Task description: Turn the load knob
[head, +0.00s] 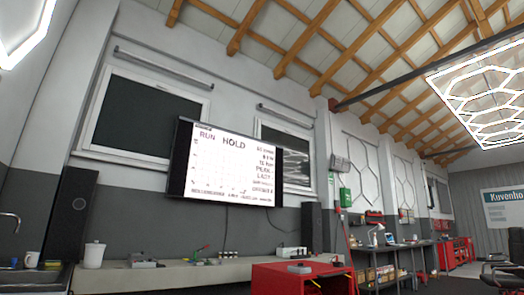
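No load knob can be made out for certain at this distance. A red cabinet (303,281) stands at the bottom centre, with a small grey round-looking item (299,268) on its top. I cannot tell whether that item is a knob. A wall screen (232,165) above the bench shows a chart with the words RUN and HOLD. My gripper is not in view.
A long pale bench (215,272) runs along the wall, with a white canister (94,256) and small tools on it. Dark speakers (70,216) flank the screen. A workbench (383,250) and a red tool cabinet (455,252) stand at right. A black chair (505,262) is at far right.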

